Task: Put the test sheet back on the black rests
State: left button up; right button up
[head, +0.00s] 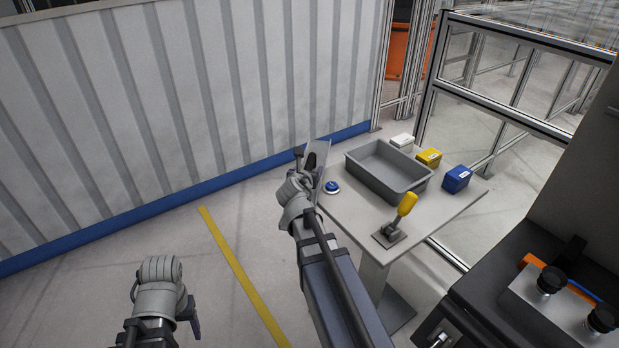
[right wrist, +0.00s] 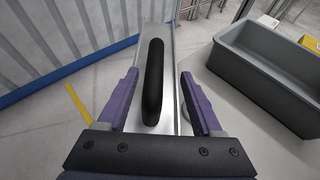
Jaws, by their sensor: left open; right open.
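The test sheet (head: 320,157) is a thin grey plate, steeply tilted, at the left edge of the grey table (head: 455,198) in the head view. In the right wrist view the sheet (right wrist: 171,95) runs away from me and carries a long black bar-shaped handle (right wrist: 152,82). My right gripper (right wrist: 160,77) is open, with a purple finger on each side of the handle and apart from it. In the head view my right gripper (head: 308,172) is partly hidden by its wrist. My left gripper (head: 190,312) is low at the left, away from the table. I cannot make out the black rests.
The table holds a grey bin (head: 388,170), a blue button (head: 332,187), a yellow-handled lever (head: 405,205), and white (head: 402,141), yellow (head: 429,158) and blue (head: 456,179) boxes. A dark machine (head: 500,285) stands at right. The floor at left is free.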

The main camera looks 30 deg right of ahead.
aim_at(308, 166)
jog(key=shift+w+a+b+x, duration=0.15)
jog(key=shift+b+x, duration=0.25)
jog(key=shift+x, duration=0.9)
jog(key=shift+w+a+b+x, duration=0.15)
jog(key=shift+b+x, duration=0.25)
jog(key=shift+x, duration=0.9)
jog(key=shift+r, duration=0.25)
jog(key=shift+c, duration=0.6)
grip_shut()
